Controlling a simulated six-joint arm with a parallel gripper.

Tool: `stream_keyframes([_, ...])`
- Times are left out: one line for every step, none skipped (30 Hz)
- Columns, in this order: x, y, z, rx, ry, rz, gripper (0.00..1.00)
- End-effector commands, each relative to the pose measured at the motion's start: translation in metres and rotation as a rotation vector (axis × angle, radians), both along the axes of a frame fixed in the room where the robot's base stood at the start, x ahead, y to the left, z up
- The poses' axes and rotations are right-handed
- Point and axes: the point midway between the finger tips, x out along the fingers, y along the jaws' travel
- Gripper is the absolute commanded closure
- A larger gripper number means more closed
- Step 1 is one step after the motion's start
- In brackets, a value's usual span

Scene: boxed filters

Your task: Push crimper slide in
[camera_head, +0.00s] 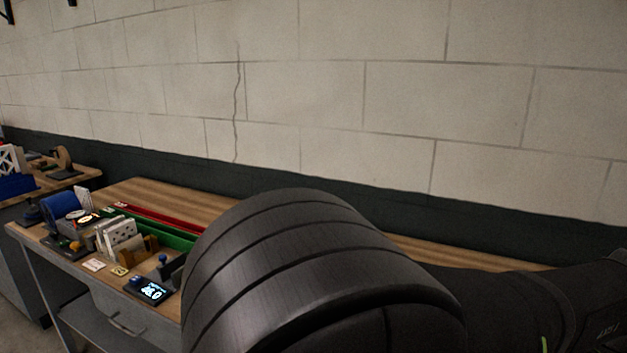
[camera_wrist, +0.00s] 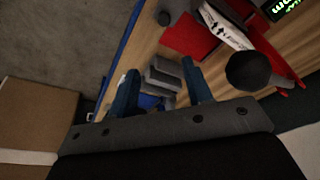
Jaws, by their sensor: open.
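My gripper (camera_wrist: 160,88) shows in the wrist view with its two blue fingers apart and nothing held between them. A grey stepped block (camera_wrist: 165,78) with some blue below it shows between and beyond the fingers; I cannot tell whether they touch it. To the right, a round black knob (camera_wrist: 248,70) stands by red parts. I cannot tell for sure which of these is the crimper or its slide. In the head view my dark arm fills the lower middle and hides my gripper and part of the bench.
A wooden bench (camera_head: 150,190) carries a green tray (camera_head: 172,236), a red strip (camera_head: 160,216), white filter-like pieces (camera_head: 118,234), a blue roll (camera_head: 62,204) and a lit display (camera_head: 152,290). In the wrist view a brown box (camera_wrist: 35,115) lies at the left and a white label (camera_wrist: 228,25) at the top.

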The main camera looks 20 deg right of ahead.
Motion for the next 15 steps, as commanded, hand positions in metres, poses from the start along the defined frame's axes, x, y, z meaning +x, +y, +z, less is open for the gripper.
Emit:
stream_keyframes([0.0000,0.0000,0.0000,0.000,0.000,0.000,0.54])
stream_keyframes([0.0000,0.0000,0.0000,-0.001,0.000,0.000,0.54])
stream_keyframes([0.0000,0.0000,0.0000,-0.001,0.000,0.000,0.58])
stream_keyframes([0.0000,0.0000,0.0000,-0.001,0.000,0.000,0.64])
stream_keyframes([0.0000,0.0000,0.0001,-0.001,0.000,0.000,0.70])
stream_keyframes([0.0000,0.0000,0.0001,-0.001,0.000,0.000,0.78])
stream_keyframes([0.0000,0.0000,0.0000,-0.001,0.000,0.000,0.84])
stream_keyframes([0.0000,0.0000,0.0001,-0.001,0.000,0.000,0.90])
stream_keyframes([0.0000,0.0000,0.0001,-0.001,0.000,0.000,0.97])
stream_keyframes([0.0000,0.0000,0.0001,-0.001,0.000,0.000,1.00])
stream_keyframes([0.0000,0.0000,0.0001,-0.001,0.000,0.000,1.00])
stream_keyframes([0.0000,0.0000,0.0000,-0.001,0.000,0.000,1.00])
stream_keyframes([-0.0002,-0.0002,-0.0001,0.000,-0.001,-0.003,1.00])
stream_keyframes([-0.0007,-0.0008,-0.0005,0.002,-0.003,-0.009,1.00])
stream_keyframes([-0.0022,-0.0022,-0.0016,0.009,-0.010,-0.027,1.00])
